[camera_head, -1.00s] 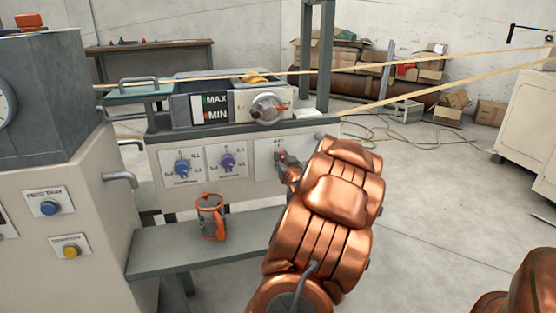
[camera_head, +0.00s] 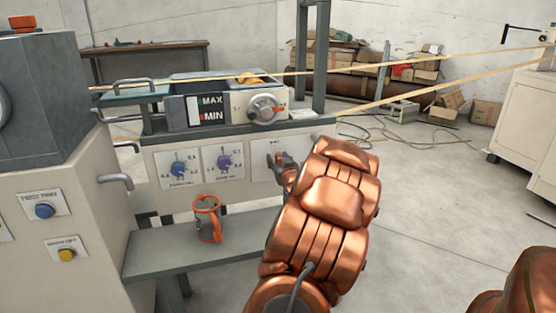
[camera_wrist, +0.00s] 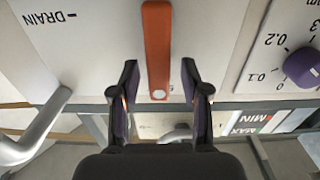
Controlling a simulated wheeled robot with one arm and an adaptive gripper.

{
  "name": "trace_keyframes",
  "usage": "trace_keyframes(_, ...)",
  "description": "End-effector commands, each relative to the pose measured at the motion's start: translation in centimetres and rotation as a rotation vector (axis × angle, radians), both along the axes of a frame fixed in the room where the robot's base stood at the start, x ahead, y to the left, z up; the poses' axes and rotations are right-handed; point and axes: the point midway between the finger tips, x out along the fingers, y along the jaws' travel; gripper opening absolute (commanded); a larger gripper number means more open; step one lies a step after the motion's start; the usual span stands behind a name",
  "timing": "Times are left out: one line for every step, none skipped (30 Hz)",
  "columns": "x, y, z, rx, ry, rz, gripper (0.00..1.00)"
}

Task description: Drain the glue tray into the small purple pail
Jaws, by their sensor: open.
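The glue tray (camera_head: 185,82) sits on top of the machine, behind a MAX/MIN level plate (camera_head: 208,109). An orange lever (camera_wrist: 157,40) hangs on the pale panel marked DRAIN (camera_wrist: 48,17) in the wrist view. My gripper (camera_wrist: 159,78) is open, with a finger on each side of the lever's end, not closed on it. In the head view my gripper (camera_head: 282,163) is at the right-hand front panel, partly hidden by my arm. No purple pail shows; a grey container with orange trim (camera_head: 204,222) stands upright on the shelf (camera_head: 165,250) below the panels.
Two dial panels (camera_head: 202,166) are left of my gripper. A grey pipe handle (camera_wrist: 40,125) and a purple knob (camera_wrist: 302,67) flank it in the wrist view. Paper strips (camera_head: 390,62) cross above at the right.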

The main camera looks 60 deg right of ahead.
Motion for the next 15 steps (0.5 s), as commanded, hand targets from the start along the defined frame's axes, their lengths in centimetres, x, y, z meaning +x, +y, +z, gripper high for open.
trace_keyframes(-0.2,0.2,0.0,0.000,0.000,-0.001,0.46)
trace_keyframes(-0.4,0.3,0.0,0.000,0.000,-0.001,0.46)
trace_keyframes(-0.7,0.6,0.0,0.001,0.000,-0.001,0.46)
trace_keyframes(-0.9,0.8,0.0,0.001,0.000,-0.001,0.46)
trace_keyframes(-1.1,1.1,-0.1,0.002,0.001,0.000,0.46)
trace_keyframes(-1.5,1.5,0.0,0.002,0.001,-0.001,0.46)
trace_keyframes(-1.8,1.8,0.0,0.001,0.001,-0.001,0.46)
trace_keyframes(-2.1,2.2,0.1,0.000,0.001,-0.001,0.46)
trace_keyframes(-2.6,2.6,0.1,-0.001,0.002,-0.003,0.46)
trace_keyframes(-3.0,3.0,0.1,0.001,0.002,-0.003,0.46)
trace_keyframes(-3.2,3.3,0.0,0.001,0.003,-0.002,0.46)
trace_keyframes(-3.7,3.8,-0.1,0.003,0.003,-0.001,0.46)
trace_keyframes(-3.9,4.1,-0.1,0.002,0.002,-0.001,0.46)
trace_keyframes(-4.2,4.4,0.0,0.001,0.001,-0.001,0.46)
trace_keyframes(-4.6,4.7,0.0,-0.001,0.001,-0.002,0.46)
